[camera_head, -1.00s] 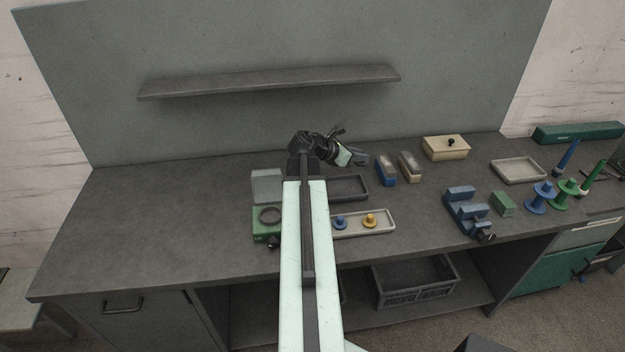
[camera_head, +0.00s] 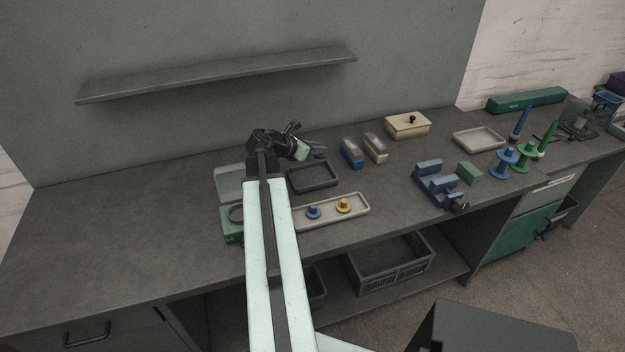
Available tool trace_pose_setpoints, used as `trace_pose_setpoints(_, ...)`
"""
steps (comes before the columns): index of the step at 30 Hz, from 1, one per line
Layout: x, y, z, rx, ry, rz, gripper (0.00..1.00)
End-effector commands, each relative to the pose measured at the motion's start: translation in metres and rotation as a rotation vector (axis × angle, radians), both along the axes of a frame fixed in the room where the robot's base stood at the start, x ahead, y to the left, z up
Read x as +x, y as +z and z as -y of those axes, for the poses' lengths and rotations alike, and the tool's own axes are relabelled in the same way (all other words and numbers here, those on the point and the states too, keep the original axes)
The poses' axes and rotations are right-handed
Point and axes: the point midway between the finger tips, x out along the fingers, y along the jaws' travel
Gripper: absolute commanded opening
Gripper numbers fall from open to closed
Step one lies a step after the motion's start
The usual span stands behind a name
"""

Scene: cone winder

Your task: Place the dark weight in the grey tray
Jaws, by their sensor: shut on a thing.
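My gripper (camera_head: 309,152) is above the back of the bench, in front of the back panel and just behind a dark tray. It is shut on a small dark grey piece, which appears to be the dark weight (camera_head: 320,153). The weight is small in this view and partly hidden by the gripper. The grey tray (camera_head: 482,150), pale and shallow with a low rim, lies on the bench well to the right of my gripper. It looks empty.
The dark tray (camera_head: 313,189) looks empty. Two brushes or blocks, blue (camera_head: 352,155) and tan (camera_head: 375,149), and a cream lidded box (camera_head: 408,127) stand between my gripper and the grey tray. A blue vise (camera_head: 437,187), green block (camera_head: 470,172) and spools (camera_head: 502,160) stand near it.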

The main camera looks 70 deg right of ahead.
Motion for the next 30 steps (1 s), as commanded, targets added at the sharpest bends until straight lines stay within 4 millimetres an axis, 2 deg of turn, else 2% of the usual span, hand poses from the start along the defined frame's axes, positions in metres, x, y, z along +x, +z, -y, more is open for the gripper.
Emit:
trace_pose_setpoints(1,0.000,-0.017,0.000,0.000,0.000,0.000,0.00)
trace_pose_setpoints(3,0.000,-0.033,0.000,0.000,0.000,0.000,0.00)
trace_pose_setpoints(7,0.001,-0.056,0.000,0.000,0.001,0.000,0.00)
trace_pose_setpoints(13,0.001,-0.058,0.000,0.000,0.001,0.000,0.00)
trace_pose_setpoints(20,0.001,-0.094,-0.001,0.000,0.002,0.000,0.00)
trace_pose_setpoints(30,0.002,-0.094,-0.001,0.000,0.003,-0.001,0.00)
